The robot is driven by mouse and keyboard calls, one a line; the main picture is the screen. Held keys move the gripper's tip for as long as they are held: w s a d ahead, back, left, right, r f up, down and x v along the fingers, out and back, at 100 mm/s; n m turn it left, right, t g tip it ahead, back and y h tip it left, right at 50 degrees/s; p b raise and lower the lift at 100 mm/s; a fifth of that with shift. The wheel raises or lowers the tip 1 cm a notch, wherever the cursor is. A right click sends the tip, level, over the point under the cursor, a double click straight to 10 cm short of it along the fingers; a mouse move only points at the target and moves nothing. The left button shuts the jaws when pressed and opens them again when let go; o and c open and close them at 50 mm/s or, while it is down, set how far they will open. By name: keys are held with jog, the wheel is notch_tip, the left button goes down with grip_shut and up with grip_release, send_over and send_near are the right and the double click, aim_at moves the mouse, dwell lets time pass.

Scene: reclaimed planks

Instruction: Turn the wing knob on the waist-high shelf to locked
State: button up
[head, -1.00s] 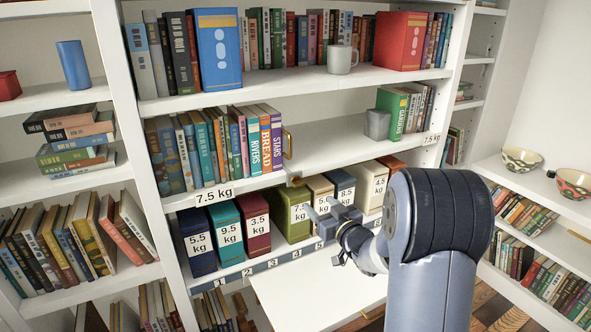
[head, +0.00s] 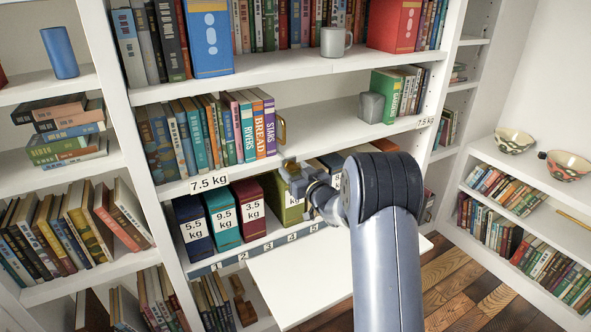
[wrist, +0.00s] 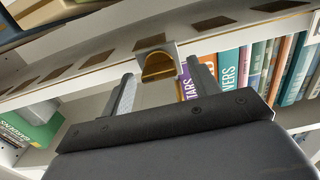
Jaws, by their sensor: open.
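A small tan-brown piece (head: 291,161) sits on the front edge of the middle shelf (head: 335,141), right of the 7.5 kg label; it looks like the wing knob, but its wings and marks are too small to read. My gripper (head: 290,178) is at that edge, just below and partly over the piece. In the wrist view, which is upside down, my gripper (wrist: 160,80) is open, its two fingers apart and empty. A gold arched piece (wrist: 157,66) shows between the fingertips at the shelf edge; I cannot tell whether they touch it.
Books with a brass arched piece (head: 281,131) at their end stand on the middle shelf. Weight-labelled boxes, such as the red one (head: 252,206), fill the shelf below, partly hidden by my arm. A white panel (head: 310,280) juts out below.

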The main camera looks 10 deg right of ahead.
jog(key=c, duration=1)
jog(key=shift+f+n+b, duration=0.2)
jog(key=shift+n+b, duration=0.1)
jog(key=shift+b, duration=0.45)
jog(key=n+b, duration=1.7)
jog(key=shift+a, duration=0.25)
jog(key=shift+n, duration=0.3)
